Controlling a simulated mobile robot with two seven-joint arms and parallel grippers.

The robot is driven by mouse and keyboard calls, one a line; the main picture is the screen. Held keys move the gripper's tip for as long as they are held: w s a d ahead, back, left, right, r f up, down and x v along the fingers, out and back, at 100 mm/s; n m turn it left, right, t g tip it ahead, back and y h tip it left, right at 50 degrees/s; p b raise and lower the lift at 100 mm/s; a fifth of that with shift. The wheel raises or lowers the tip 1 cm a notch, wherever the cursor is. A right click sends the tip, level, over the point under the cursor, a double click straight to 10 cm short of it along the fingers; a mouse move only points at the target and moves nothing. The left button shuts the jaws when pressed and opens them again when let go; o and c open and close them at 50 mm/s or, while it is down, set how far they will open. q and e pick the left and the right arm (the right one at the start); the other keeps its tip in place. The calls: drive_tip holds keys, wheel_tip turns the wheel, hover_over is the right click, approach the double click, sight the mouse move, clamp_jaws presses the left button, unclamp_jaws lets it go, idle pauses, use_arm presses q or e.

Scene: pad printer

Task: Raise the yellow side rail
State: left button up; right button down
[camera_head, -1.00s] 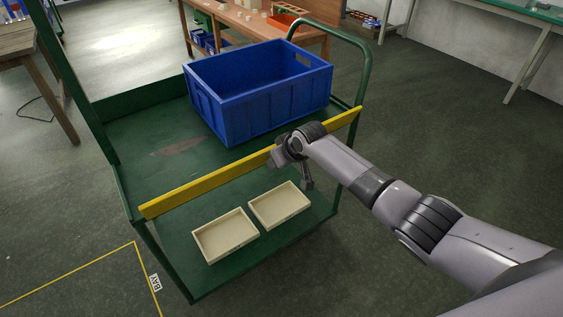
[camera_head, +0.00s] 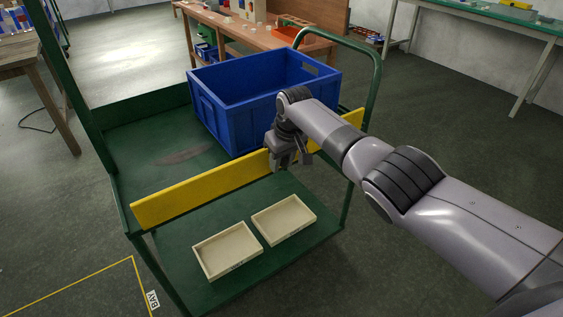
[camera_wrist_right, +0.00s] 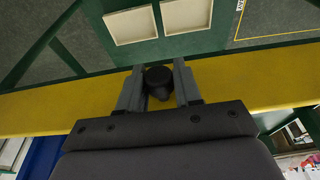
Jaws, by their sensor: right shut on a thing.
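The yellow side rail (camera_head: 200,191) runs along the near side of the green cart, its broad face upright and showing in the head view. It also shows in the right wrist view (camera_wrist_right: 60,113), crossing the whole picture. A black knob (camera_wrist_right: 158,82) on the rail sits between the fingers of my right gripper (camera_wrist_right: 158,85). In the head view my right gripper (camera_head: 288,160) is at the rail, right of its middle, shut on the knob. The fingertips are partly hidden there. My left gripper is in neither view.
A blue crate (camera_head: 225,120) stands on the cart's upper deck (camera_head: 150,150), close behind the rail. Two cream trays (camera_head: 228,250) lie on the lower shelf (camera_head: 190,240). A green handle (camera_head: 374,75) rises at the cart's right end. Floor is clear to the right.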

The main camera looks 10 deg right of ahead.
sight(285, 158)
idle(0.4)
drive_tip(key=c, duration=0.8)
unclamp_jaws()
drive_tip(key=shift+c, duration=0.2)
drive_tip(key=shift+r, duration=0.15)
drive_tip(key=shift+r+p, duration=0.55)
drive_tip(key=shift+r, duration=0.05)
drive_tip(key=p+v, duration=0.1)
drive_tip(key=v, duration=0.3)
drive_tip(key=shift+s+r+p, duration=0.15)
drive_tip(key=shift+r+p, duration=0.1)
drive_tip(key=shift+p, duration=0.05)
drive_tip(key=shift+s+d+r, duration=0.1)
drive_tip(key=shift+s+r, duration=0.05)
drive_tip(key=shift+r, duration=0.4)
